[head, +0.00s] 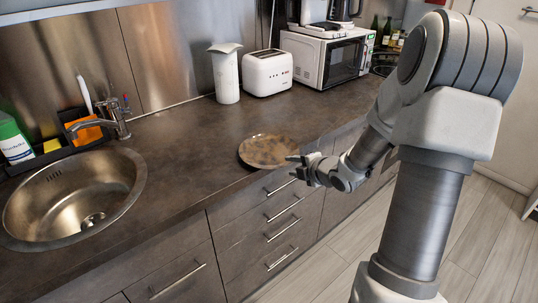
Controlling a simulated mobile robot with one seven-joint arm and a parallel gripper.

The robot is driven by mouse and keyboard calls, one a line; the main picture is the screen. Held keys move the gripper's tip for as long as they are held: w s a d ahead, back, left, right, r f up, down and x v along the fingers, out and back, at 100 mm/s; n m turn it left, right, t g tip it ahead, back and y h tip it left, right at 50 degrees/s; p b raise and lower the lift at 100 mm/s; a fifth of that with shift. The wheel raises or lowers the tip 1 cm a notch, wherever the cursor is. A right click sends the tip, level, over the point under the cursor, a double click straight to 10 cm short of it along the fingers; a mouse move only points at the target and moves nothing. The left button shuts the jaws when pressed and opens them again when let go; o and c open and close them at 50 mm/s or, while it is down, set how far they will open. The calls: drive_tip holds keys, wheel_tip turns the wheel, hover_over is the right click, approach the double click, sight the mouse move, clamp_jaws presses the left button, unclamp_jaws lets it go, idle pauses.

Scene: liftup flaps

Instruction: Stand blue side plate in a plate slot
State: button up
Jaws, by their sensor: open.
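A round, flat, brownish mottled plate or board (268,151) lies flat on the dark counter, near its front edge. I see no clearly blue side plate and no plate slot or rack that I can make out. My gripper (295,168) is just right of the brown round thing, by the counter's front edge. Its fingers are small in the picture; they are open and I see nothing held between them. I cannot tell whether a finger touches the round thing's rim.
A steel sink (75,198) with a tap (118,122) is at left, with a caddy behind. A white canister (226,78), toaster (267,72) and microwave (330,60) stand along the back. Drawers (270,228) are below. The counter between sink and round thing is clear.

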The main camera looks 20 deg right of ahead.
sight(284, 164)
drive_tip(key=x, duration=0.4)
drive_tip(key=shift+w+d+f+b, duration=0.1)
drive_tip(key=shift+w+b, duration=0.05)
drive_tip(key=shift+b, duration=0.15)
drive_tip(key=shift+c, duration=0.4)
clamp_jaws()
idle(0.8)
